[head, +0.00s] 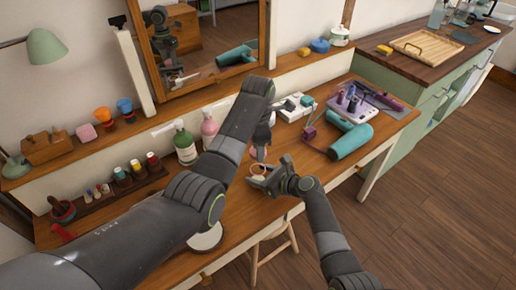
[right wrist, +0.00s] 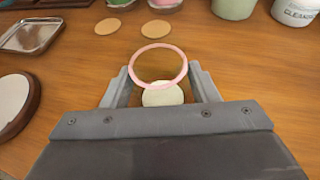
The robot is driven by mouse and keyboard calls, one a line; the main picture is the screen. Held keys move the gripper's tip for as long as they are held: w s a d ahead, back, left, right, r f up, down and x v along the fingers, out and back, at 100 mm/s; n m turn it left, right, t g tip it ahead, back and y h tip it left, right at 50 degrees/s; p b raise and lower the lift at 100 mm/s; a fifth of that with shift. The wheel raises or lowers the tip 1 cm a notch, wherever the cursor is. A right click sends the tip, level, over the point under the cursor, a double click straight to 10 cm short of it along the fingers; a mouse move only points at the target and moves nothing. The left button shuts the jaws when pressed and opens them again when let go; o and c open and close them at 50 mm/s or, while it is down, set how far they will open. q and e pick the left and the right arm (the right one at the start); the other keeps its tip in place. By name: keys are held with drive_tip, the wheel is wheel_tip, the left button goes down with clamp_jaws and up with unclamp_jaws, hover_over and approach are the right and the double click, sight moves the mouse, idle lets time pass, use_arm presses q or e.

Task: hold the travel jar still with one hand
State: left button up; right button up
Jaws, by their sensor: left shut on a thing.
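The travel jar (right wrist: 158,87) appears as a pink round rim with a clear middle and a pale disc below it. It stands on the wooden table, between the fingers of my right gripper (right wrist: 160,92). Those fingers are spread, one on each side, and I cannot tell whether they touch it. In the head view the jar's ring (head: 257,169) shows small at my right gripper (head: 258,178). My left gripper (head: 262,146) is just above, shut on a small pale pink thing (head: 258,154), mostly hidden by the arm.
Green (head: 185,146) and pink (head: 209,128) bottles stand behind. A teal hair dryer (head: 350,141) and a tray (head: 350,104) of small items lie right. In the wrist view, two tan discs (right wrist: 108,26) lie beyond the jar, and a metal tray (right wrist: 32,36) is at left.

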drive_tip(key=o, duration=0.5)
drive_tip(key=shift+c, duration=0.2)
drive_tip(key=shift+s+d, duration=0.1)
drive_tip(key=shift+d, duration=0.05)
